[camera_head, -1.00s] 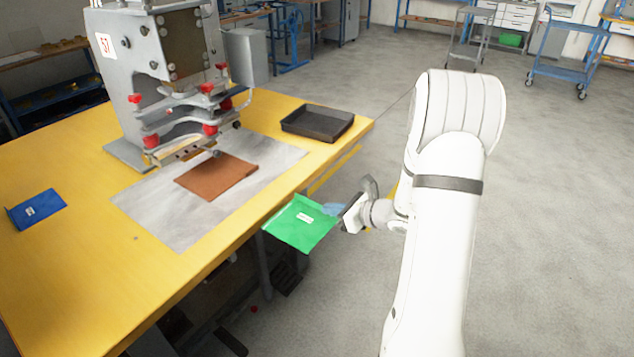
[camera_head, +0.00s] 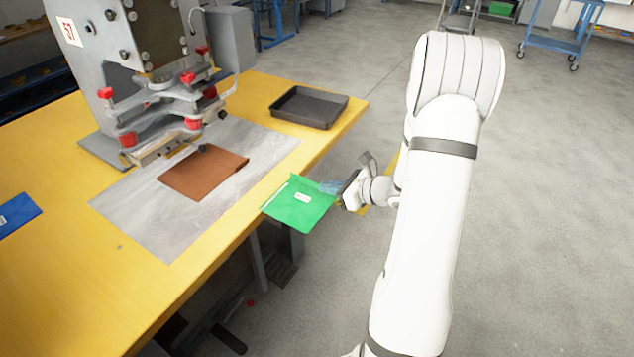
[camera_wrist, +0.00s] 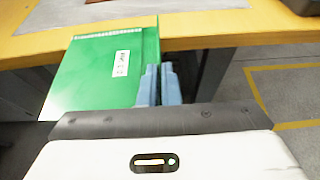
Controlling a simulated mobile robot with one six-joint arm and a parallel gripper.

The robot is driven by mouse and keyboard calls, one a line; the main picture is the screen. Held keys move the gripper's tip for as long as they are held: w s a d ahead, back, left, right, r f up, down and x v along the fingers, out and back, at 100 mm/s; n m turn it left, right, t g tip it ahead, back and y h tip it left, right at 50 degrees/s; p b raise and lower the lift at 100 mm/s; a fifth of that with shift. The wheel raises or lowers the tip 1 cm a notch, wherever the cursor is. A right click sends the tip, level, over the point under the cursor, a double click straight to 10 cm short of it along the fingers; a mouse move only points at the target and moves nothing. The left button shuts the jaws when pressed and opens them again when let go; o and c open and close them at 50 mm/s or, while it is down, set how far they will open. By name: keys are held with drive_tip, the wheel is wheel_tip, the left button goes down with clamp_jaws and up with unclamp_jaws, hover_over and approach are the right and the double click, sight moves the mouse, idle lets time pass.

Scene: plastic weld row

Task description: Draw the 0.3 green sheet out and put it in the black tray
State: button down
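The green sheet (camera_head: 298,203) is flat, with a small white label, and is out past the table's front edge. In the wrist view the green sheet (camera_wrist: 100,75) reaches from my fingers towards the table edge. My gripper (camera_head: 331,188) is shut on its right side; its blue fingertips (camera_wrist: 159,84) are close together at the sheet's edge in the wrist view. The black tray (camera_head: 308,107) lies empty on the table's far right corner, beyond the sheet.
A brown sheet (camera_head: 203,173) lies on the grey metal plate (camera_head: 130,212) below the welding press (camera_head: 140,75). A blue sheet (camera_head: 14,214) is at the table's left. The yellow table (camera_head: 85,285) has bare room at the front. Open floor lies to the right.

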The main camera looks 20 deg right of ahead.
sight(284, 197)
drive_tip(key=s+d+p, duration=0.1)
drive_tip(key=s+d, duration=0.7)
drive_tip(key=s, duration=0.2)
idle(0.3)
idle(0.4)
